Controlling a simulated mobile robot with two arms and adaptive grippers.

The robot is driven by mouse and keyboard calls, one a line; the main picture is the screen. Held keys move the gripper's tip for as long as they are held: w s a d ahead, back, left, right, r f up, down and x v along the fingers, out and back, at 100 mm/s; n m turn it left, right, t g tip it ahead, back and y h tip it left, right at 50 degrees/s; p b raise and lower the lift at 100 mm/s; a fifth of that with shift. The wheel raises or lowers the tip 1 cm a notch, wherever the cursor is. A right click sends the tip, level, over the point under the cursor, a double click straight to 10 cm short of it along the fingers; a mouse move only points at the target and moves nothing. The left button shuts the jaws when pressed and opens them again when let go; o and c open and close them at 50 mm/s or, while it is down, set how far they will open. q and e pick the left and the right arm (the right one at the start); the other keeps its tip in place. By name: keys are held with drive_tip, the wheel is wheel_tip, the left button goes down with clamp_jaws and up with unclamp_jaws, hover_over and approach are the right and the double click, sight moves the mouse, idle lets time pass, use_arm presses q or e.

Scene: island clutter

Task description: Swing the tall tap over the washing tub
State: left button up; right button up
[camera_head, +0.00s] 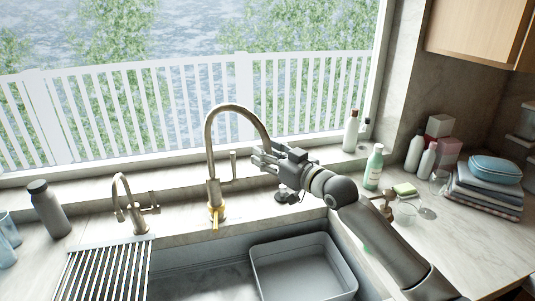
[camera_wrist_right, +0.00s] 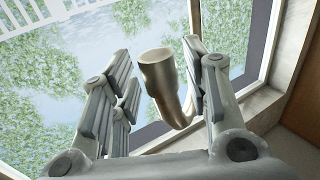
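The tall tap (camera_head: 210,135) is a brushed-metal arch with a brass base, standing behind the sink. Its spout comes down on the right, at my right gripper (camera_head: 266,157). In the right wrist view, the spout end (camera_wrist_right: 160,75) lies between the spread fingers of the right gripper (camera_wrist_right: 165,90). A gap shows on the left; the right finger is close to the pipe, and I cannot tell whether they touch. The washing tub (camera_head: 340,272) is a grey rectangular tub in the right part of the sink, in front and to the right of the gripper. My left gripper is out of view.
A smaller tap (camera_head: 120,192) and a drying rack (camera_head: 103,270) are on the left, with a dark bottle (camera_head: 48,208). The window is behind.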

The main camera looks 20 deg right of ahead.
drive_tip(key=shift+s, duration=0.15)
drive_tip(key=v, duration=1.1)
drive_tip(key=shift+s, duration=0.35)
drive_tip(key=shift+d, duration=0.15)
